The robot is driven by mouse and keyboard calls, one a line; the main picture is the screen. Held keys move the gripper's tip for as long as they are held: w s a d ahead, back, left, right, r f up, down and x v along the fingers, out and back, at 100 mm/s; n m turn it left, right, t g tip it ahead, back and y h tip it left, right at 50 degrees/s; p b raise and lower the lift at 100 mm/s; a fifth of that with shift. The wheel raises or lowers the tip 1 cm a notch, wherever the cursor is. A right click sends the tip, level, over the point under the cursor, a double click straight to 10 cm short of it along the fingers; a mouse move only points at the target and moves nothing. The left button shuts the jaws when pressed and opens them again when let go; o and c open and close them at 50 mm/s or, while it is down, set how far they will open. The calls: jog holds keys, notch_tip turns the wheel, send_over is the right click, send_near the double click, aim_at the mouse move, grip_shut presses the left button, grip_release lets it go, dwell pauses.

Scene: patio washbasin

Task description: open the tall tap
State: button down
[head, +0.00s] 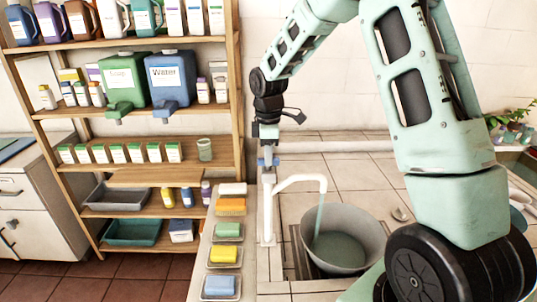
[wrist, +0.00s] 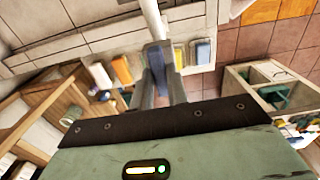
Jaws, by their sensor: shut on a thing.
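The tall tap (head: 267,212) is a white upright pipe with a spout (head: 300,178) bent over to the right. A blue-green stream (head: 319,215) hangs from the spout end into a grey bucket (head: 372,238), which holds blue-green liquid. My gripper (head: 268,153) points down at the top of the tap. It is shut on the tap's blue handle (head: 268,163). In the wrist view the blue handle (wrist: 158,55) sits between the two fingers, with the white pipe (wrist: 152,20) beyond it. The fingers partly hide the handle.
Soap dishes with coloured bars, such as a yellow one (head: 224,254), line the counter left of the tap. A wooden shelf (head: 150,185) with bottles and jugs stands further left. A plant (head: 510,125) is at the far right. The tiled counter behind the bucket is mostly clear.

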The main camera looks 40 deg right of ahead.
jog(key=shift+w+r, duration=0.1)
jog(key=c, duration=1.4)
grip_release()
notch_tip(320, 180, up, 17)
jog(key=b, duration=0.3)
jog(key=shift+r, duration=0.15)
